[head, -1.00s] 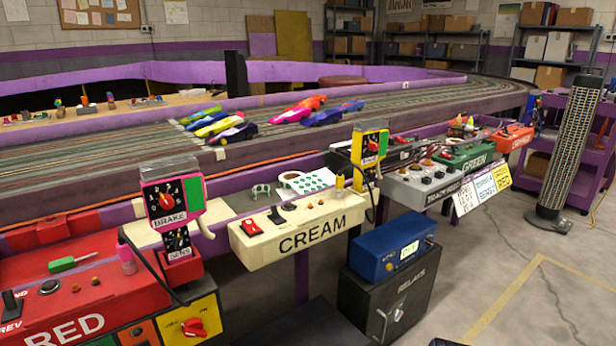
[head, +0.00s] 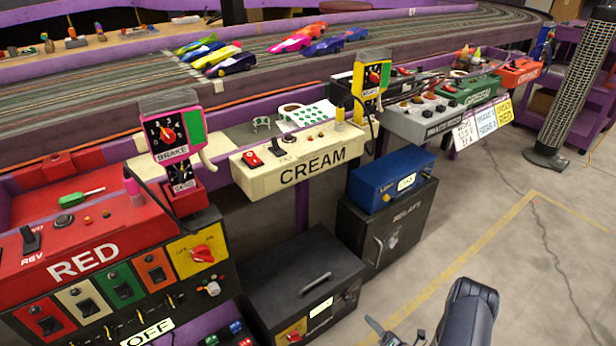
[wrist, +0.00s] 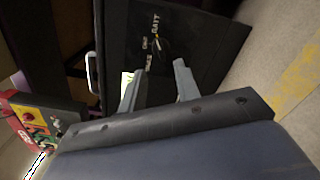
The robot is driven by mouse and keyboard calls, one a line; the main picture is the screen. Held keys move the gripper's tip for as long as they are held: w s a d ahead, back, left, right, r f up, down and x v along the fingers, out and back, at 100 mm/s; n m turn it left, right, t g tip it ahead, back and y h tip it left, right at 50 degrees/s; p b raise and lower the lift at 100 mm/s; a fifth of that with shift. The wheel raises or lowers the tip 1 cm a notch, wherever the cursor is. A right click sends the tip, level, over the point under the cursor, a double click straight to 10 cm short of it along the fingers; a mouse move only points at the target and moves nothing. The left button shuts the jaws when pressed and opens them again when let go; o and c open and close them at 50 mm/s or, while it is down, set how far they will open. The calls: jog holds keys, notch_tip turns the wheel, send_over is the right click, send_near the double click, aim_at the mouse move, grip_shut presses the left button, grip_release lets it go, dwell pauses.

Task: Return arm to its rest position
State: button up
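My gripper (wrist: 157,82) shows in the wrist view with its two grey fingers apart and nothing between them. Beyond the fingers is a black case (wrist: 175,45) with small white lettering that reads in part BATT. I see no contact between the fingers and the case. In the head view, my dark arm (head: 468,315) is at the bottom edge, right of centre, over the floor. Part of my gripper seems to show left of it, cut by the frame edge.
The red control station (head: 90,235), cream panel (head: 290,165), black chest (head: 305,280) and relays cabinet (head: 385,235) stand left of my arm. A blue box (head: 390,180) sits on the cabinet. The concrete floor (head: 545,290) at right is open. A tall dark tower (head: 575,95) stands farther back.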

aim_at(352, 302)
jog(key=w+a+n, duration=0.1)
jog(key=w+n, duration=0.1)
jog(key=w+a+n+b, duration=0.1)
jog(key=w+a+n, duration=0.1)
jog(key=w+a+n+b, duration=0.1)
jog(key=w+n, duration=0.1)
jog(key=shift+w+a+r, duration=0.1)
jog(key=shift+w+a, duration=0.05)
jog(key=shift+a, duration=0.25)
jog(key=n, duration=0.6)
dwell(0.4)
jog(key=shift+a, duration=0.1)
dwell(0.3)
